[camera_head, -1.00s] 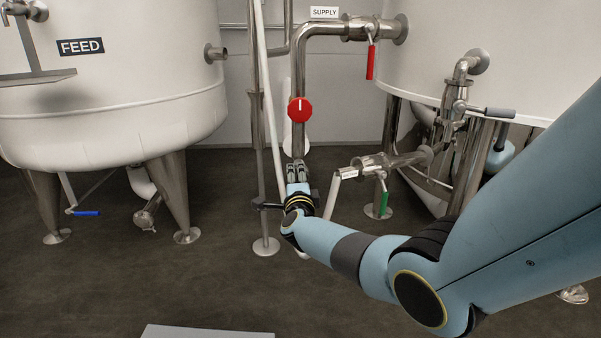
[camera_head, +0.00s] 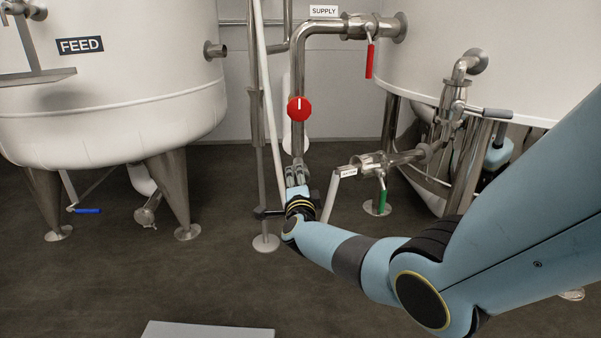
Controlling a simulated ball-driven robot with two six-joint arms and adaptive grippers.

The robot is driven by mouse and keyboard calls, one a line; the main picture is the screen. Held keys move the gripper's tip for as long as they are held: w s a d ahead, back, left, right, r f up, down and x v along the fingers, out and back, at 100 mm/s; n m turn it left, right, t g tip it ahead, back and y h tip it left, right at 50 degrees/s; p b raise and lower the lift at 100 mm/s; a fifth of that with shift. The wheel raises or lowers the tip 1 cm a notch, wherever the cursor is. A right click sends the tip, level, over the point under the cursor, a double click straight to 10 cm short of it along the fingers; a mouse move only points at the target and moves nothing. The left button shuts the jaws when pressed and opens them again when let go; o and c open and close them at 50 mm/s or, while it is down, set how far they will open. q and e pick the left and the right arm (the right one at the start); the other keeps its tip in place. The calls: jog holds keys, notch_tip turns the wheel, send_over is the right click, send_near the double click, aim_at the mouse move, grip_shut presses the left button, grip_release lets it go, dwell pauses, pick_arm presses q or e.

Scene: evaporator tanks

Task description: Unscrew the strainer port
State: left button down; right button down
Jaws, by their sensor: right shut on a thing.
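My right gripper (camera_head: 296,176) is at the lower end of the vertical supply pipe (camera_head: 298,75), below the red round knob (camera_head: 299,109). Its fingers are shut on a part at the pipe's bottom. The gripper hides most of that part, so I cannot make out its shape; it sits where a strainer port could be. My left gripper is not in view.
The red-handled supply valve (camera_head: 370,58) is at the top. A green-handled valve (camera_head: 382,190) stands right of my gripper. The white feed tank (camera_head: 110,110) is at left, another white tank (camera_head: 500,45) at right. Dark floor (camera_head: 200,285) lies open in front.

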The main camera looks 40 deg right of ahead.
jog(key=p+v, duration=0.2)
jog(key=v, duration=0.4)
jog(key=shift+p, duration=0.4)
dwell(0.6)
